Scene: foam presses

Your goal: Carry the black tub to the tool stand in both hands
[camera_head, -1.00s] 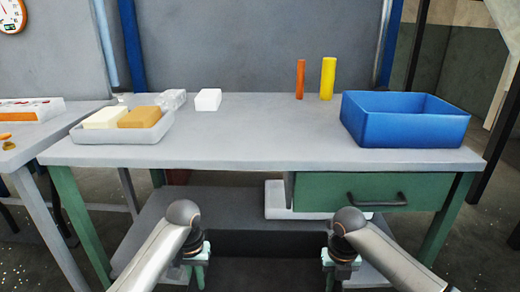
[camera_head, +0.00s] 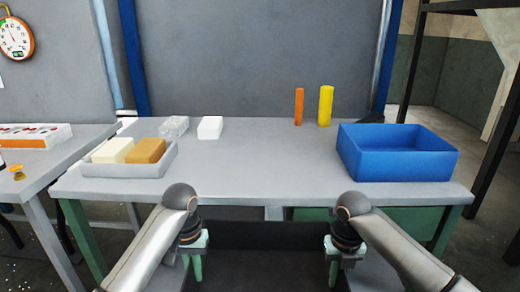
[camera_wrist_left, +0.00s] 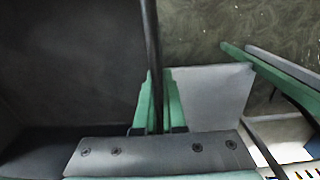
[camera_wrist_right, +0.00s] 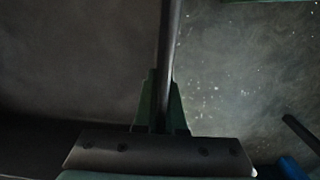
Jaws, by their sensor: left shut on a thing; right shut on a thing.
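The black tub (camera_head: 265,238) is held level between my two grippers, low in front of the bench in the head view. My left gripper (camera_head: 197,265) is shut on its left wall. My right gripper (camera_head: 335,268) is shut on its right wall. In the left wrist view the fingers (camera_wrist_left: 158,108) clamp the thin dark rim (camera_wrist_left: 151,45). In the right wrist view the fingers (camera_wrist_right: 161,108) clamp the opposite rim (camera_wrist_right: 169,45). The part of the tub that shows inside looks empty; its near side is cut off. I cannot tell which thing is the tool stand.
A grey-topped bench (camera_head: 260,165) stands ahead. On it are a blue bin (camera_head: 395,165), a tray (camera_head: 125,170) with two blocks, a white block (camera_head: 210,127), and orange (camera_head: 299,106) and yellow (camera_head: 325,105) cylinders. Another table (camera_head: 60,165) stands left. The bench top's middle is clear.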

